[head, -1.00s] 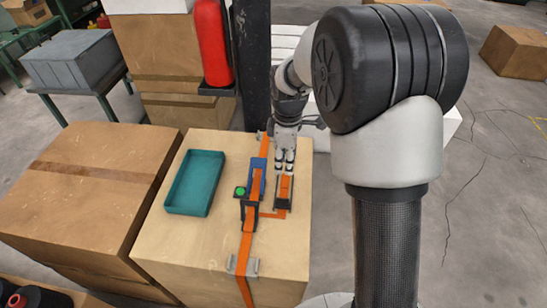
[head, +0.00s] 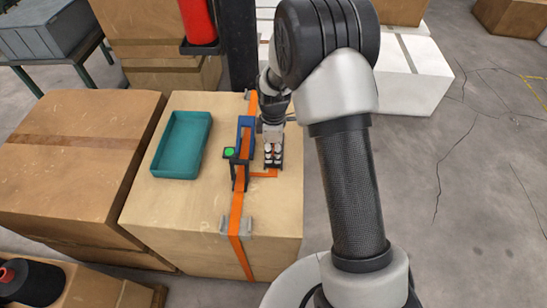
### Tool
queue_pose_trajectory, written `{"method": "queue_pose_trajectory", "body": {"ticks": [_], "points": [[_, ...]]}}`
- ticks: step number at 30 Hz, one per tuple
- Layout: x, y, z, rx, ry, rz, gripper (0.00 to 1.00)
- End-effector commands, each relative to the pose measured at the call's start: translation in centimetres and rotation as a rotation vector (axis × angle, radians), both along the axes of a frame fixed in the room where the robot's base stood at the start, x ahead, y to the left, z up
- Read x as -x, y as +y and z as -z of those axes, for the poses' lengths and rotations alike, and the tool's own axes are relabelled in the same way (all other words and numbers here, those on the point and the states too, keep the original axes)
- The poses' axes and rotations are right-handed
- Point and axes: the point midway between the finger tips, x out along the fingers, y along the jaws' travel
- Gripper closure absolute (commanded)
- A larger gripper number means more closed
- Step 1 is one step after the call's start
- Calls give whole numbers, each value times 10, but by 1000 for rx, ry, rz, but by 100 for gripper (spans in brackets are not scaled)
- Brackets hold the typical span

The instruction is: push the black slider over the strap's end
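The orange strap (head: 237,222) runs down the top of the carton and over its front edge. A short orange branch (head: 262,173) leads right to a small black holder (head: 280,165), which I take to be the black slider's place; I cannot tell the slider apart from it. A black frame (head: 240,180) with a blue block (head: 246,122) and a green button (head: 229,152) stands over the main strap. My gripper (head: 273,156) points down at the black holder and covers most of it. Its fingers are too small to tell whether they touch or hold anything.
A teal tray (head: 154,160) lies on the carton's left side, empty. Grey brackets (head: 250,226) flank the strap near the front edge. A large taped box (head: 70,160) stands close on the left. The carton top (head: 190,205) is clear at front left.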

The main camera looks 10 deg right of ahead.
Motion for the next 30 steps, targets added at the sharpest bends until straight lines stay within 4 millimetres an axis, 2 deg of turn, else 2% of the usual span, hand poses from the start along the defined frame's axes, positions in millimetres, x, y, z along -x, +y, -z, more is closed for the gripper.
{"method": "queue_pose_trajectory", "body": {"ticks": [1,6,16,28,30], "points": [[0,0,9,0,2,0,72],[0,0,21,0,0,0,72],[0,0,23,0,0,0,72],[0,0,23,0,0,0,99],[0,0,23,0,0,0,100]]}}
